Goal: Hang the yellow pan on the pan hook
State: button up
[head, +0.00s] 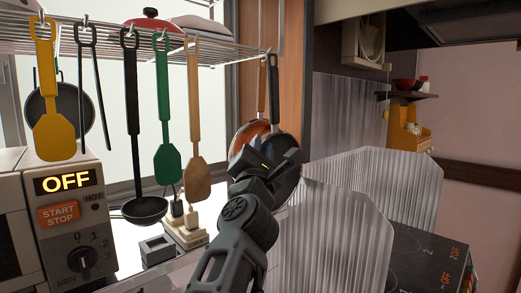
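My gripper (278,158) is raised at the right end of the wire rack, in front of two hanging pans. One pan (243,134) looks orange-brown and hangs behind on the left. The other pan (289,183) is dark with a thin orange-brown rim. Its black handle (272,88) points up to the rack's end. My gripper covers much of both pans. I cannot tell which is the yellow pan, whether my gripper touches either, or whether its fingers are open. The pan hook is not clear at this size.
The wire rack (205,52) carries a yellow turner (53,137), black ladle (144,208), green turner (167,163) and wooden turner (196,178). An oven (80,245) stands at left. Clear ribbed panels (335,235) stand right of my arm, by a stovetop (425,270).

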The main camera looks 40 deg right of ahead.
jog(key=o, duration=0.5)
jog(key=shift+c, duration=0.2)
jog(key=b+v, duration=0.3)
jog(key=v, duration=0.4)
jog(key=shift+s+a, duration=0.25)
jog(key=shift+a, duration=0.05)
jog(key=shift+f, duration=0.15)
